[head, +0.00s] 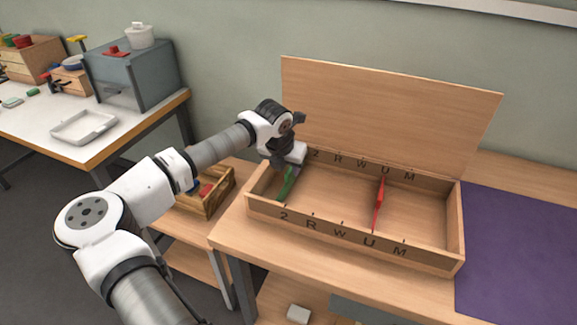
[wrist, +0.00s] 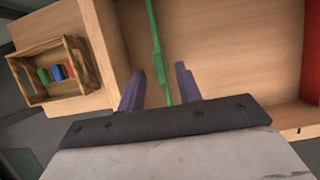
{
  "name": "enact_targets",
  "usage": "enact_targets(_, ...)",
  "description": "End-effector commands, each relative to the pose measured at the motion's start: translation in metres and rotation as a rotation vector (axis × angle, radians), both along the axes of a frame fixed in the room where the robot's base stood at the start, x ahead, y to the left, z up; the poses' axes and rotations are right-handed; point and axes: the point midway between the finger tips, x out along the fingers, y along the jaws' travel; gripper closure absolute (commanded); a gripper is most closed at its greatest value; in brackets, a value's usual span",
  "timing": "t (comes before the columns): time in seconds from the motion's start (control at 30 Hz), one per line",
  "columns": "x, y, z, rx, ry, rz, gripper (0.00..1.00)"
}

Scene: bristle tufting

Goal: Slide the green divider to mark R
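The green divider (head: 287,184) stands across the left part of a long wooden box (head: 350,238), with its front end by the front mark 2. The front wall bears the letters 2, R, W, U, M from left to right; mark R (head: 312,223) is just right of the 2. My gripper (head: 293,166) is low over the back part of the green divider and hides its back end. In the wrist view, the green divider (wrist: 158,55) runs between my two purple fingers, with a gap on each side. The gripper is open.
A red divider (head: 379,204) stands across the box near mark U. The box's raised lid (head: 390,115) is behind it. A purple mat (head: 520,255) lies to the right. A small wooden crate (head: 212,205) with coloured pieces is at the left. The space between the dividers is clear.

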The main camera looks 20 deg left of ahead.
Motion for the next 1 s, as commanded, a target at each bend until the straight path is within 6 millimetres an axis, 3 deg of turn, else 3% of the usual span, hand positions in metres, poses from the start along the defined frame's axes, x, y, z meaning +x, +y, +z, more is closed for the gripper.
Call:
enact_targets(0.2,0.008,0.000,-0.018,-0.001,0.000,0.001,0.65)
enact_targets(0.5,0.009,0.000,-0.021,0.000,-0.002,0.000,0.65)
enact_targets(0.8,0.009,0.000,-0.021,0.000,-0.001,0.000,1.00)
enact_targets(1.0,0.009,0.000,-0.020,0.000,-0.001,0.000,1.00)
